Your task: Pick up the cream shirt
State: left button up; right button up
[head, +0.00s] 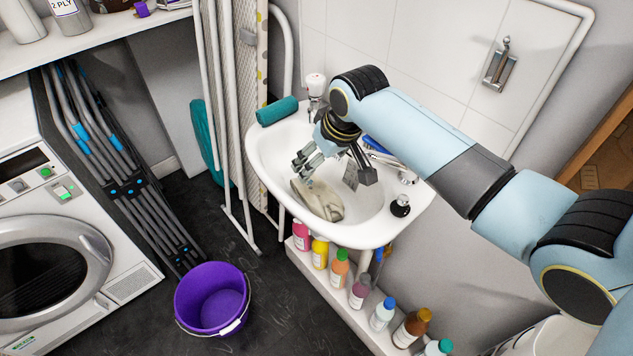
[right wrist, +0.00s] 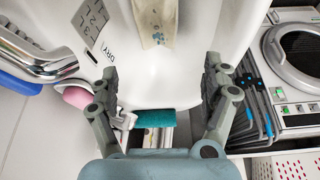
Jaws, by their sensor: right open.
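The cream shirt (head: 318,199) lies crumpled in the white sink basin (head: 268,160). In the right wrist view, part of the shirt (right wrist: 155,22) shows at the top edge, with small bluish spots on it. My right gripper (head: 308,166) is over the basin, just above and behind the shirt. In the right wrist view, its two fingers (right wrist: 162,75) are spread apart with nothing between them, and the shirt lies beyond the fingertips. My left gripper is not in view.
A tap (head: 404,174) and a dark-topped item (head: 400,205) are at the basin's right side. A teal roll (head: 277,111) lies on its left rim. Several bottles (head: 340,268) line a ledge below. A purple bucket (head: 212,300) stands on the floor near the dryer (head: 60,250).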

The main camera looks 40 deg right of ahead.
jog(key=b, duration=0.4)
send_near(315, 189)
jog(key=shift+w+f, duration=0.6)
jog(key=shift+f, duration=0.05)
jog(key=shift+f+b, duration=0.5)
jog(key=shift+f, duration=0.3)
jog(key=shift+w+f, duration=0.2)
jog(key=shift+f, duration=0.4)
jog(key=b+x, duration=0.1)
jog(key=x, duration=0.4)
jog(key=shift+w+f+b, duration=0.25)
jog(key=shift+f+b, duration=0.05)
jog(key=shift+b, duration=0.1)
jog(key=shift+w+f, duration=0.15)
jog(key=shift+f, duration=0.05)
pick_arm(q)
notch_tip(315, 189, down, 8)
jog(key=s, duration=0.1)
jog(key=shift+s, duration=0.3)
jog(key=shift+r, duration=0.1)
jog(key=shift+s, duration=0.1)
pick_arm(e)
jog(key=shift+f, duration=0.2)
jog(key=shift+c, duration=0.3)
